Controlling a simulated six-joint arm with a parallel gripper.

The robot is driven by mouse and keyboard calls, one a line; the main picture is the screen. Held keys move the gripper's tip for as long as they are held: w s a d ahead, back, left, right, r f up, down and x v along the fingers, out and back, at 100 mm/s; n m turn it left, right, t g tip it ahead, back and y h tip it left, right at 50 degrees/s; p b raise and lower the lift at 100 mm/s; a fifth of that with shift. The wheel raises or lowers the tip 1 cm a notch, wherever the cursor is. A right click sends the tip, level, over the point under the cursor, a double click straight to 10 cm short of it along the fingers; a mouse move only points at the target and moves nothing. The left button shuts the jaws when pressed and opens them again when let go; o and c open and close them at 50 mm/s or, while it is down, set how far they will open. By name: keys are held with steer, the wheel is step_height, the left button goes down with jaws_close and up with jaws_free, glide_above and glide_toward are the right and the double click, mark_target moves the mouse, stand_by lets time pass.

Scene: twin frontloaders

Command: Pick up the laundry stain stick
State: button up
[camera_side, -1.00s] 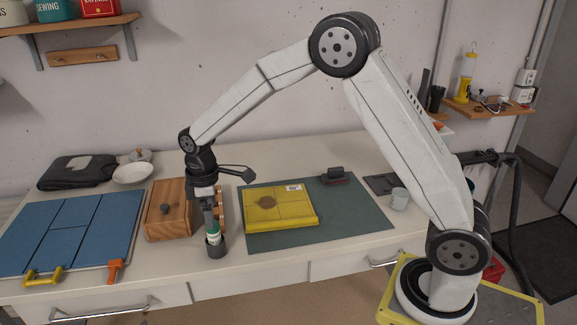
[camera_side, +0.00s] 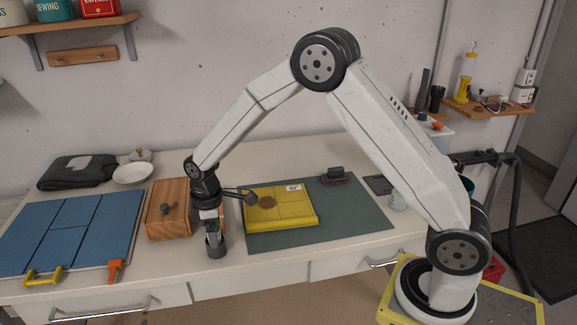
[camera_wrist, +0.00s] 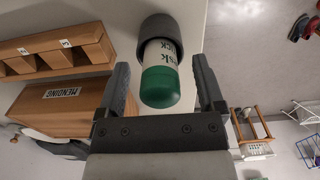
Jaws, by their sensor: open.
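The laundry stain stick (camera_wrist: 160,86) has a green rounded end and a pale label with partly readable lettering. My gripper (camera_wrist: 161,68) is open, with one finger on each side of the stick and a visible gap at both sides.
A wooden box (camera_side: 168,222) marked MENDING stands close left of my gripper, with a slotted wooden rack (camera_wrist: 70,45) beside it. A yellow folder-like board (camera_side: 285,218) lies on a green mat (camera_side: 350,220) to the right. A blue panel (camera_side: 70,230) lies far left.

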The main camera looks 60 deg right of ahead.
stand_by(0.3)
jaws_close()
steer(key=shift+r, duration=0.1)
steer(key=shift+r, duration=0.75)
steer(key=s+d+r, duration=0.1)
steer(key=s+r, duration=1)
steer(key=s, duration=0.3)
steer(key=shift+r, duration=0.2)
